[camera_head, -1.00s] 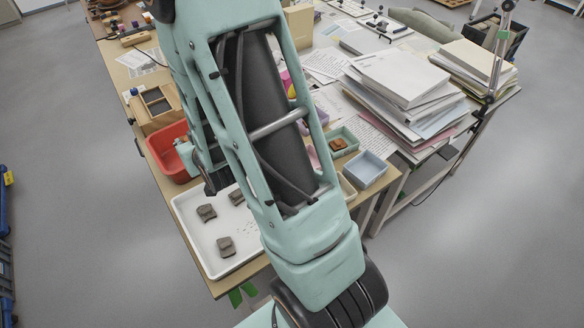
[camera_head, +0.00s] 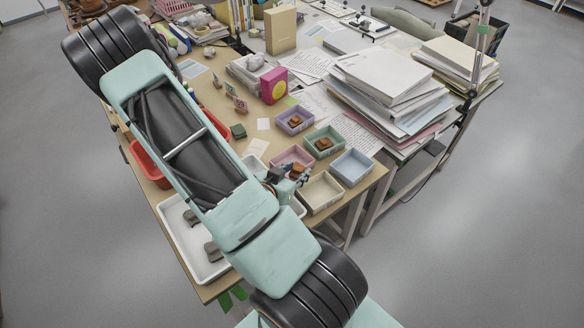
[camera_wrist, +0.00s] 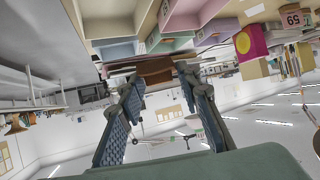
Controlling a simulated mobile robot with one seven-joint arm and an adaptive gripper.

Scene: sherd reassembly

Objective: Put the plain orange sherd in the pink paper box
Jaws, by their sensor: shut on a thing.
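My gripper (camera_head: 288,178) is shut on an orange-brown sherd (camera_wrist: 155,68), which shows between the fingertips in the wrist view. In the head view the gripper and sherd (camera_head: 300,170) are at the near side of the pink paper box (camera_head: 281,159), partly covering it. I cannot tell how high the sherd is held, or whether anything lies in the hidden part of that box. No clear marking shows on the visible face of the sherd.
A cream box (camera_head: 322,204) and a blue box (camera_head: 353,178) stand to the right. A green box (camera_head: 336,145) and a purple box (camera_head: 284,127), each holding brown sherds, stand behind. My arm partly covers the white tray (camera_head: 212,273) with grey sherds and a red bin (camera_head: 149,167).

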